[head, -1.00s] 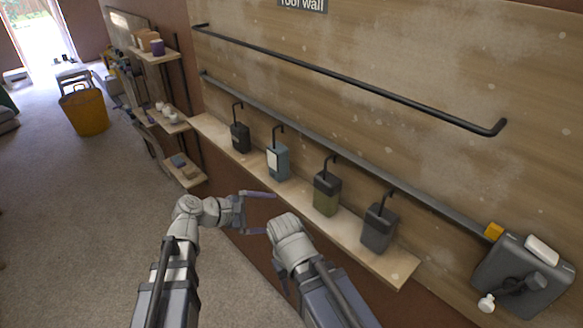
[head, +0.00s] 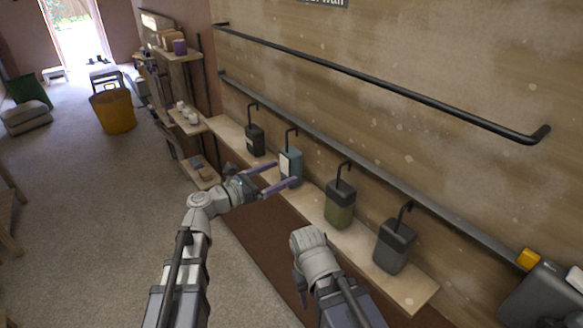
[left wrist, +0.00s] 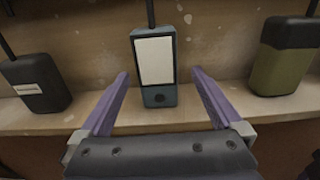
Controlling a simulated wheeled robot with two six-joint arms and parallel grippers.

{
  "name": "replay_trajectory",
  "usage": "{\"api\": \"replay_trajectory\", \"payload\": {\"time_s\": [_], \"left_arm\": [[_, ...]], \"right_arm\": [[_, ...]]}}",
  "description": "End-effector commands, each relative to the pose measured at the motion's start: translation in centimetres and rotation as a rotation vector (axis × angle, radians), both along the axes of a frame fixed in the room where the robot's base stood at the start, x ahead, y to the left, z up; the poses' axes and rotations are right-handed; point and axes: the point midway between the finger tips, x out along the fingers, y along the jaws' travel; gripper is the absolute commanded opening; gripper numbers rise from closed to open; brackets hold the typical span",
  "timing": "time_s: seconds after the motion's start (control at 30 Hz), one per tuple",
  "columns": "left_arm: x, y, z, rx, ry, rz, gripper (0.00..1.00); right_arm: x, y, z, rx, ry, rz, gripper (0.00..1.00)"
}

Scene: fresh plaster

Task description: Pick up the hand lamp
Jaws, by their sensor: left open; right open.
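The hand lamp, which I take to be the blue-grey box with a pale front panel (head: 290,167), stands upright on the wooden shelf below a black hook. In the left wrist view the lamp (left wrist: 155,68) is centred, straight ahead of the jaws. My left gripper (head: 285,174) is open, with its two purple fingers pointing at the lamp. The wrist view shows the fingers (left wrist: 161,75) either side of the lamp's lower part, with gaps on both sides; nothing is held. My right gripper (head: 311,258) is lower, in front of the shelf; its fingers are mostly hidden.
A black box (head: 255,140) stands left of the lamp; a green one (head: 340,205) and a dark grey one (head: 394,246) stand to its right. A long grey rail (head: 400,190) runs above the shelf. A yellow basket (head: 113,110) is on the open floor.

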Motion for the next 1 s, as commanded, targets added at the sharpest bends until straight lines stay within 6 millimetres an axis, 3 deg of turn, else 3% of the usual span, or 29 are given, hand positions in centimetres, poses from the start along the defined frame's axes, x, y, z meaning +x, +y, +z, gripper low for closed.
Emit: {"api": "replay_trajectory", "payload": {"time_s": [0.4,0.67,1.0], "left_arm": [[3.2,-3.5,-0.3,0.001,0.0,-0.002,1.0],[3.3,-3.9,-0.3,0.001,0.0,0.0,1.0],[3.3,-3.9,-0.3,0.001,0.0,0.0,0.63]], "right_arm": [[0.0,0.0,-0.3,0.0,0.0,0.0,0.5],[0.0,0.0,-0.3,0.0,0.0,0.0,0.5],[0.0,0.0,-0.3,0.0,0.0,0.0,0.5]]}}
